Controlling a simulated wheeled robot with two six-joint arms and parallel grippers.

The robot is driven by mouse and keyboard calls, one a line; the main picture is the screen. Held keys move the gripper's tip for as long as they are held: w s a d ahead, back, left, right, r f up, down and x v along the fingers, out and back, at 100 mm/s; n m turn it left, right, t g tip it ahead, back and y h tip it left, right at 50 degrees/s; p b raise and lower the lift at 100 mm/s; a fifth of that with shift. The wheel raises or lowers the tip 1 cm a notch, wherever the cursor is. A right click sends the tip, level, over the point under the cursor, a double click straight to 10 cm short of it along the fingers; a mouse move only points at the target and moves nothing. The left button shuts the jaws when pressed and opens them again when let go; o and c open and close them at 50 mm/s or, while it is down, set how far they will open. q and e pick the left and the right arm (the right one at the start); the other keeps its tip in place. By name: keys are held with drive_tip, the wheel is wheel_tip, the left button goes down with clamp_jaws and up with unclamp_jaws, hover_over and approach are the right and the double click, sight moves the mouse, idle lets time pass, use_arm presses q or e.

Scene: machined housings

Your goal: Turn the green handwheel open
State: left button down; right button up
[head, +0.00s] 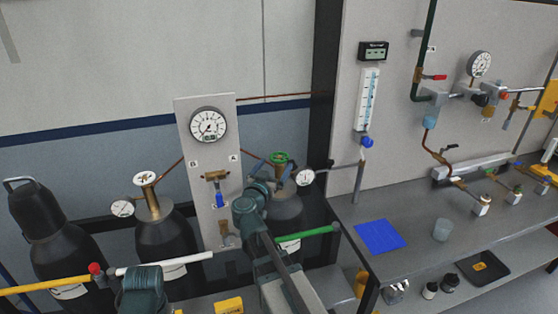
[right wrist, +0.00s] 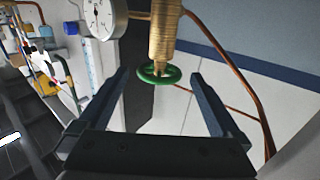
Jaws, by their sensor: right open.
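The green handwheel (head: 281,157) sits on top of the valve of the right-hand dark gas cylinder (head: 288,212), beside a small round gauge (head: 306,177). My right gripper (head: 275,172) is close to it, in front of the cylinder's top. In the right wrist view the green handwheel (right wrist: 158,75) shows at the end of a brass valve body (right wrist: 165,35). It lies between the tips of the two open fingers, with a gap on each side; I see no contact. My left gripper is not in view.
A second dark cylinder with a white handwheel (head: 145,178) stands to the left. A panel with a large gauge (head: 208,125) is behind. Copper pipes run near the valve. A workbench (head: 405,255) with a blue mat (head: 380,236) is at right. A green bar (head: 308,233) crosses low.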

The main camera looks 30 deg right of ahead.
sight(279, 160)
drive_tip(key=shift+x, duration=2.25)
drive_tip(key=c, duration=1.2)
